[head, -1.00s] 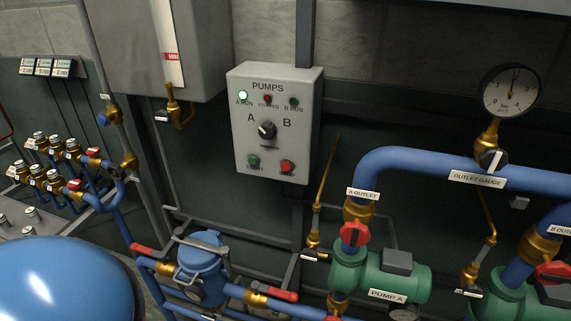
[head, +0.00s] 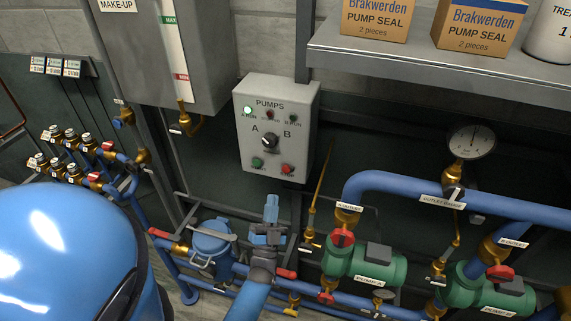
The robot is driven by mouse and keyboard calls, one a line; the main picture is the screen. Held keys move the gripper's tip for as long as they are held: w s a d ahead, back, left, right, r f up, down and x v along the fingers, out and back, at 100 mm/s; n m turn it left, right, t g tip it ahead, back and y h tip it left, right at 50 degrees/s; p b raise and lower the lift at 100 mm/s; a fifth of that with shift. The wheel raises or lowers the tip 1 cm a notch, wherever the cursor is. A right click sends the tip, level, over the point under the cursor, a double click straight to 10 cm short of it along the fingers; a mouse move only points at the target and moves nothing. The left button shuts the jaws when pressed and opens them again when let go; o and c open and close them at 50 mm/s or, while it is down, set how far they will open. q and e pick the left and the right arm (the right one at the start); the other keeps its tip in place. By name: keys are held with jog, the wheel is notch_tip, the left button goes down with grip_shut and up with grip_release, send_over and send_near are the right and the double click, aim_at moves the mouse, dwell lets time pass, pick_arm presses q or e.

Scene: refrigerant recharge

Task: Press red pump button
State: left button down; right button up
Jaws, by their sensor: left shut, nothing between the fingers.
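The grey PUMPS control box (head: 247,125) is on the wall in the upper middle of the head view. The red button (head: 287,169) is at its lower right, with nothing in front of it. The green button (head: 257,162) is at its lower left, and the black A/B selector knob (head: 269,141) is above them. The green A RUN lamp (head: 248,110) is lit. My left gripper (head: 271,204) is shut and empty, pointing up, below the box and slightly left of the red button in the picture, not overlapping it. My right gripper is out of view.
Blue pipes with green pumps (head: 365,265) and red valve handles fill the lower right. A blue strainer (head: 211,242) is left of my left gripper. A shelf (head: 400,62) with boxes juts out at the upper right. A thin brass tube (head: 322,190) stands right of the box.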

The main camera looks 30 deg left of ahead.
aim_at(286, 169)
pick_arm(q)
jog(key=shift+w, duration=0.1)
dwell(0.3)
jog(key=w+a+b, duration=0.2)
jog(key=w+b, duration=0.2)
jog(key=w, duration=0.4)
jog(key=shift+w, duration=0.2)
dwell(2.2)
jog(key=shift+w+a+b, duration=0.15)
jog(key=shift+w+b, duration=0.25)
jog(key=shift+b, duration=0.1)
